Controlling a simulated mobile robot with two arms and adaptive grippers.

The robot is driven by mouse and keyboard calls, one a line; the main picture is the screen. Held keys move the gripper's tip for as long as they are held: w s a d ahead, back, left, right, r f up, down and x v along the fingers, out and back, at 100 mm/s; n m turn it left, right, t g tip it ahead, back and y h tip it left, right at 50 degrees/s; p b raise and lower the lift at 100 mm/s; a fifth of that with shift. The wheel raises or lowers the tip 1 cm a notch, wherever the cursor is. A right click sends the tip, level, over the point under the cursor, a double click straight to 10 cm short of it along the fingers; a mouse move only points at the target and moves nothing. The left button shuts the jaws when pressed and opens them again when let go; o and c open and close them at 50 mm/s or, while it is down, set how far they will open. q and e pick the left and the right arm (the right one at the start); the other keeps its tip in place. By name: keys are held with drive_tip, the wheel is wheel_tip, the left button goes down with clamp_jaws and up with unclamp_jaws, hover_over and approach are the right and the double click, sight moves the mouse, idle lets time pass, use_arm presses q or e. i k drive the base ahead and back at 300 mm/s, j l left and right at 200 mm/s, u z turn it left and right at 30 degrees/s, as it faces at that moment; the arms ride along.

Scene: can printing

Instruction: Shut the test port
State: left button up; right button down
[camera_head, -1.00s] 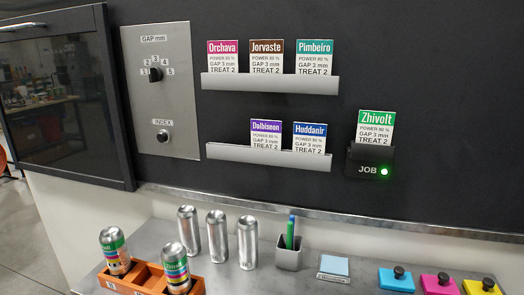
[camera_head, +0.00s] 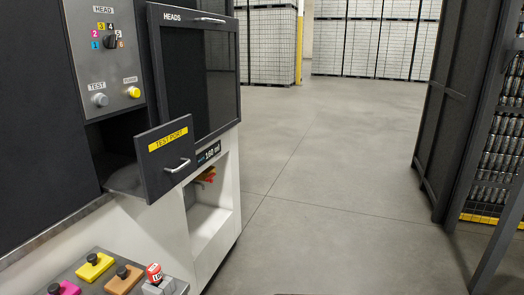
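The test port (camera_head: 166,157) is a dark drawer with a yellow "TEST PORT" label and a silver bar handle (camera_head: 178,166). It stands pulled out from the machine's front, with its dark opening (camera_head: 112,132) showing behind it at left. Neither of my grippers shows in this view.
Above the port are a grey control panel (camera_head: 103,70) and a "HEADS" cabinet door (camera_head: 198,70). A shelf at bottom left holds a yellow block (camera_head: 95,266), a brown block (camera_head: 124,280) and a red-capped item (camera_head: 155,273). The floor (camera_head: 320,190) at right is open, up to a dark rack (camera_head: 455,130).

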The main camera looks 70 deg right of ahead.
sight(166, 153)
drive_tip(key=z, duration=1.7)
